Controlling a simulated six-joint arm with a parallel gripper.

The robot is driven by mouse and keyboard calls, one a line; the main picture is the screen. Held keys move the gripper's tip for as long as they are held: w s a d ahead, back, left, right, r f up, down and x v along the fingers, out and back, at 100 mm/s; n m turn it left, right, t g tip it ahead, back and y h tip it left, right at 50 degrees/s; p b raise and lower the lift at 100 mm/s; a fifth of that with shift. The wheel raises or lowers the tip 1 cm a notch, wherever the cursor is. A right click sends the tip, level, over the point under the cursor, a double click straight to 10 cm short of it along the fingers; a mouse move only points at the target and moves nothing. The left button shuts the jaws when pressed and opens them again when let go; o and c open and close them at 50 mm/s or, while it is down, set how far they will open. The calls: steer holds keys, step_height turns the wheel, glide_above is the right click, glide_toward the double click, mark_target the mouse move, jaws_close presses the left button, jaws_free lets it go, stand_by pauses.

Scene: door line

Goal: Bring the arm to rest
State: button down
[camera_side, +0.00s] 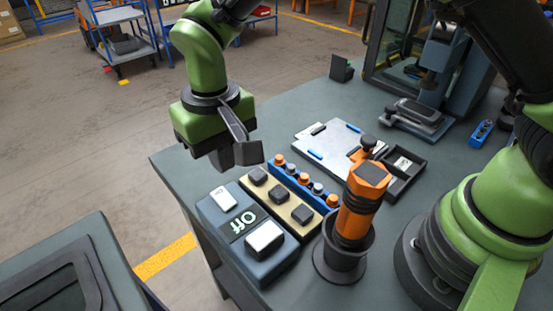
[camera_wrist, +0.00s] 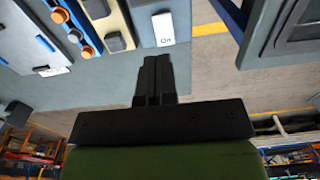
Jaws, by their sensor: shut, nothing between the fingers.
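My gripper (camera_side: 246,152) hangs over the left edge of the grey table, above and a little behind the control box, with clear air around it. Its dark fingers are together and empty; in the wrist view my gripper (camera_wrist: 155,62) shows them side by side. The green wrist is bent downward from the upper part of my arm. The blue-grey control box (camera_side: 221,228) carries two white buttons and a dark "Off" label. In the wrist view, a white "On" button (camera_wrist: 163,29) lies beyond the fingertips, apart from them.
A tan block with dark buttons (camera_side: 281,196) and a blue strip with several orange and grey knobs (camera_side: 304,183) stand beside the box. An orange tool (camera_side: 360,205) stands upright in a dark holder. A pale plate (camera_side: 334,142) lies behind. Floor is open at left.

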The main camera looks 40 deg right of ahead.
steer(key=s+d+r+m+t+y, duration=0.1)
steer(key=s+d+r, duration=0.1)
steer(key=d+r, duration=0.4)
steer(key=s+d+r+m+t+y, duration=0.1)
steer(key=s+d+r+t, duration=0.2)
steer(key=r, duration=0.5)
steer(key=s+d+r+m+t, duration=0.1)
steer(key=s+d+r, duration=0.1)
steer(key=s+d, duration=0.2)
steer(key=s+d+r+m+t, duration=0.1)
steer(key=s+d, duration=0.3)
steer(key=s, duration=0.4)
steer(key=shift+s+r+t, duration=0.3)
steer(key=shift+r+t, duration=0.1)
steer(key=shift+t, duration=0.1)
